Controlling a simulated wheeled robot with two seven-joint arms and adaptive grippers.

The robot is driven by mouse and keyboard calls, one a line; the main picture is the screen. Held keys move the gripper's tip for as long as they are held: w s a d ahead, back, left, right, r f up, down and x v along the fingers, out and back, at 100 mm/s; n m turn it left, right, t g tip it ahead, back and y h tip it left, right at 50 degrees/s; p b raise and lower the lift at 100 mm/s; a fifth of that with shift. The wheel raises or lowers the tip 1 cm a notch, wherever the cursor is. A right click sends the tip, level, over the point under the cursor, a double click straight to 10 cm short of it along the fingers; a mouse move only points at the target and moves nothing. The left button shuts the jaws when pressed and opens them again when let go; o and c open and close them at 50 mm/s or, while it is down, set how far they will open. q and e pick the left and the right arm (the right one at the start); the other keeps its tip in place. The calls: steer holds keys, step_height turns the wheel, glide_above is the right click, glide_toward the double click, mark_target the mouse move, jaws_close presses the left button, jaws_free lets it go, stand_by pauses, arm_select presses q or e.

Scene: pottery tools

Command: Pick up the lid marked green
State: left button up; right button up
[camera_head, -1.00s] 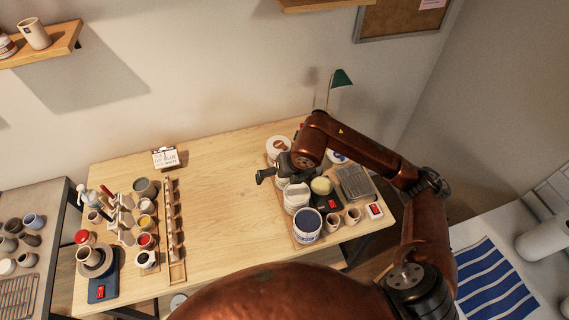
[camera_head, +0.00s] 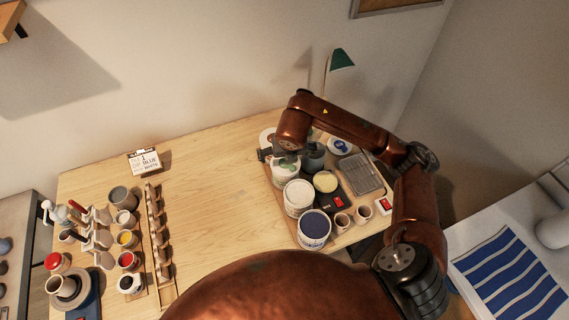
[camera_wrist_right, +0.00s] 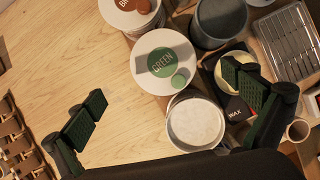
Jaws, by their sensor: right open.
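The lid marked green (camera_wrist_right: 163,62) is a white disc with a green round patch reading "GREEN" and a small green knob. It sits on a tub in the upper middle of the right wrist view. In the head view the lid (camera_head: 289,161) is partly hidden by my right gripper. My right gripper (camera_wrist_right: 169,100) is open and empty, its fingers spread wide to either side below the lid in the wrist view. It hangs over the tubs; I cannot tell its exact height. My left gripper is not in view.
A lid with a brown patch (camera_wrist_right: 130,12) is beside the green one. An open white tub (camera_wrist_right: 196,121), a dark grey pot (camera_wrist_right: 219,20), a WAX box (camera_wrist_right: 238,110) and a metal tool tray (camera_wrist_right: 289,42) crowd the right. Bare table (camera_head: 210,205) lies left of the tubs.

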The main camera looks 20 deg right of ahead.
steer(key=shift+x, duration=0.85)
steer(key=p+x, duration=0.1)
steer(key=x, duration=0.3)
steer(key=shift+d+f+p, duration=0.15)
steer(key=shift+f+p, duration=0.05)
steer(key=shift+p, duration=0.2)
steer(key=shift+w+f, duration=0.2)
steer(key=shift+f, duration=0.2)
steer(key=shift+c, duration=0.7)
steer(key=c, duration=1.1)
